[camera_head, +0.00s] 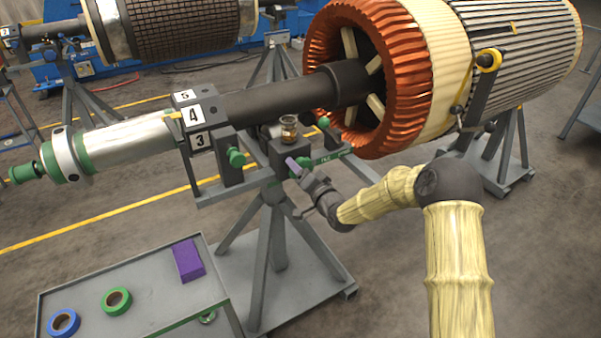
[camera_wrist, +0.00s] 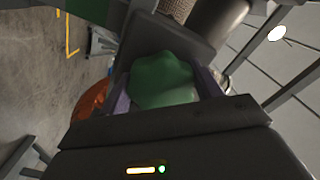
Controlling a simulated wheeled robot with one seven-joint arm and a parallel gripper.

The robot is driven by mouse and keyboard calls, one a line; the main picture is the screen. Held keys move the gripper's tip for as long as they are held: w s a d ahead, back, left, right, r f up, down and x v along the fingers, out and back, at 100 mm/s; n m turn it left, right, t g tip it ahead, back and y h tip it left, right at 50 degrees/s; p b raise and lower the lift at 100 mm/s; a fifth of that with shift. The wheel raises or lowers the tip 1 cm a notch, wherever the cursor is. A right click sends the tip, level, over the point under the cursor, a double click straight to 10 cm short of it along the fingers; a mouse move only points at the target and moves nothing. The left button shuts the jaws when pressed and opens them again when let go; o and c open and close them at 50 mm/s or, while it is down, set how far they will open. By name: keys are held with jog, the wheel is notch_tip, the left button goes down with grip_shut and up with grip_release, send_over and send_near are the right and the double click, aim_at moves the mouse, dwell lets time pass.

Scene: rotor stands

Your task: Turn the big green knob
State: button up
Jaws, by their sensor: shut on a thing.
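A green lobed knob (camera_wrist: 163,78) sits between the two purple-padded fingers of my gripper (camera_wrist: 165,92) in the wrist view. My gripper is shut on it, one finger on each side. In the head view my gripper (camera_head: 294,166) reaches the front of the dark block on the rotor stand (camera_head: 272,215), and its fingers mostly hide the knob there. Other green knobs show on the same stand: one to the left (camera_head: 237,157) and a smaller one to the right (camera_head: 323,122).
The dark shaft runs above into the copper-wound rotor (camera_head: 395,85). A grey cart (camera_head: 150,300) at lower left carries blue tape (camera_head: 64,323), green tape (camera_head: 116,301) and a purple box (camera_head: 187,261).

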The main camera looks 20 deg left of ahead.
jog(key=n+b, duration=0.4)
jog(key=shift+d+f, duration=0.1)
jog(key=shift+f, duration=0.25)
jog(key=n+b, duration=0.4)
jog(key=n, duration=0.1)
jog(key=shift+w+b, duration=0.1)
jog(key=shift+b, duration=0.25)
jog(key=n+b, duration=0.4)
jog(key=shift+w+d+n, duration=0.1)
jog(key=shift+n, duration=0.2)
jog(key=n+b, duration=0.4)
jog(key=b, duration=0.1)
jog(key=shift+d, duration=0.1)
jog(key=n+b, duration=0.4)
jog(key=shift+w+n, duration=0.1)
jog(key=shift+n, duration=0.3)
jog(key=n+b, duration=0.3)
jog(key=shift+n+b, duration=0.4)
jog(key=n+b, duration=0.4)
jog(key=n, duration=0.1)
jog(key=shift+r+b, duration=0.2)
jog(key=shift+b, duration=0.2)
jog(key=shift+r+n+b, duration=0.2)
jog(key=shift+n+b, duration=0.95)
jog(key=shift+n, duration=0.65)
